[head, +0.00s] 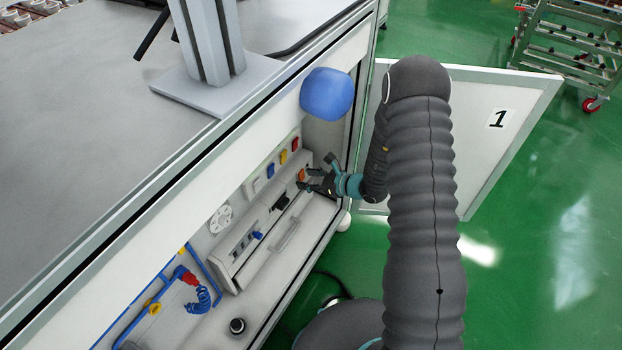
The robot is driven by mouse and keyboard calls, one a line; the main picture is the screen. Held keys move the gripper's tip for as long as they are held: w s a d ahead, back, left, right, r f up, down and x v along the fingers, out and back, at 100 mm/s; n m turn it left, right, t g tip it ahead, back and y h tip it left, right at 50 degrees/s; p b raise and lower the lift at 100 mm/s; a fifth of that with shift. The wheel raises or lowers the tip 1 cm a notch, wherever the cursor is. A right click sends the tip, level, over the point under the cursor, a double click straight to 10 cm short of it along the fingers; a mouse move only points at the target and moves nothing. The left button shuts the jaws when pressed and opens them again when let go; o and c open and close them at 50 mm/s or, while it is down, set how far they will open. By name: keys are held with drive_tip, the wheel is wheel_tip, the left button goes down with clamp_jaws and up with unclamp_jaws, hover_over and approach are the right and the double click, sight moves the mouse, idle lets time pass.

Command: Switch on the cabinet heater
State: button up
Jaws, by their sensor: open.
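The open cabinet (318,215) under the bench holds a long white box (240,262) with sockets and plugs along its face. An orange part (301,175), possibly a switch, sits at the far end of this box. Above it on the back wall are small coloured switches: white (258,185), blue (270,170), yellow (283,157) and red (295,143). I cannot tell which part is the heater or its switch. My gripper (314,174) is open and empty inside the cabinet, close to the orange part. Whether it touches the orange part is unclear.
The cabinet door (490,150), marked 1, stands open at the right. A blue coiled hose (203,298) with a red fitting and a black knob (238,326) are at the near end. A wheeled rack (570,55) stands at the back right. Green floor is free at right.

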drive_tip(key=shift+c, duration=0.2)
clamp_jaws()
drive_tip(key=y+b, duration=0.1)
drive_tip(key=b, duration=0.2)
drive_tip(key=f+t+y+b, duration=0.1)
drive_tip(key=b, duration=0.2)
drive_tip(key=shift+a+y+b, duration=0.1)
drive_tip(key=shift+y+b, duration=0.2)
drive_tip(key=shift+b, duration=0.05)
drive_tip(key=shift+r, duration=0.1)
drive_tip(key=shift+s, duration=0.1)
